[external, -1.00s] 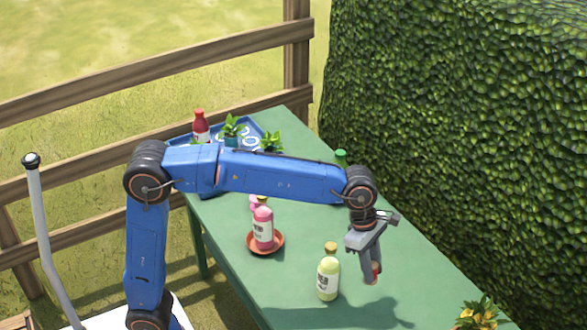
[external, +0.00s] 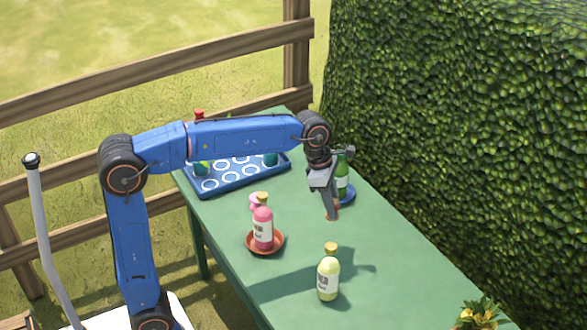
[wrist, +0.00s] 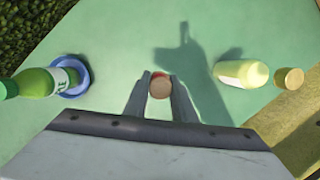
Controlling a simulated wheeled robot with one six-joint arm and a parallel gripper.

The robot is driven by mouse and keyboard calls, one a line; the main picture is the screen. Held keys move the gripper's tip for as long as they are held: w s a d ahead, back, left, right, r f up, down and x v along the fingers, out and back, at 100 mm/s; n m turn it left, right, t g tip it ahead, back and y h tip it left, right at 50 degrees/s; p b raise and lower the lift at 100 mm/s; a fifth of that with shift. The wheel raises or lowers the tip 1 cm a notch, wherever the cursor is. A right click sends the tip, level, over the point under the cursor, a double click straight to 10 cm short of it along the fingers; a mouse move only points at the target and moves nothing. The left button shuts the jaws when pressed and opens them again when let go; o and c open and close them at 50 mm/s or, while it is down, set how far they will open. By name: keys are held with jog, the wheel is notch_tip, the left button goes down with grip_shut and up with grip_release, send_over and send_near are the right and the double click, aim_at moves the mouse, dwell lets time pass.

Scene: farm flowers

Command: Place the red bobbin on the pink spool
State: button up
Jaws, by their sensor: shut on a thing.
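My gripper (external: 332,210) is shut on the red bobbin (external: 334,217) and holds it above the green table, right of the middle. In the wrist view the bobbin (wrist: 160,86) shows a round tan end with a red edge between the two fingertips. The pink spool (external: 255,202) stands on the table to the left of my gripper. It is partly hidden behind the pink bottle, and its top is hard to make out. The pink spool is out of sight in the wrist view.
A pink bottle (external: 263,230) stands on an orange saucer (external: 280,243), close to the spool. A green bottle (external: 342,183) on a blue saucer (external: 349,196) is just behind my gripper. A pale yellow bottle (external: 328,278) stands nearer. A blue tray (external: 225,184) lies at the back left.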

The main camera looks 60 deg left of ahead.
jog(key=s+a+r+n+y, duration=0.1)
jog(key=s+a+n, duration=0.3)
jog(key=a, duration=0.9)
jog(key=s+a+r+n, duration=0.15)
jog(key=s+a, duration=0.55)
jog(key=a, duration=0.7)
jog(key=shift+t, duration=0.4)
notch_tip(320, 180, down, 10)
jog(key=shift+w+f, duration=0.15)
jog(key=shift+f, duration=0.15)
jog(key=o, duration=1)
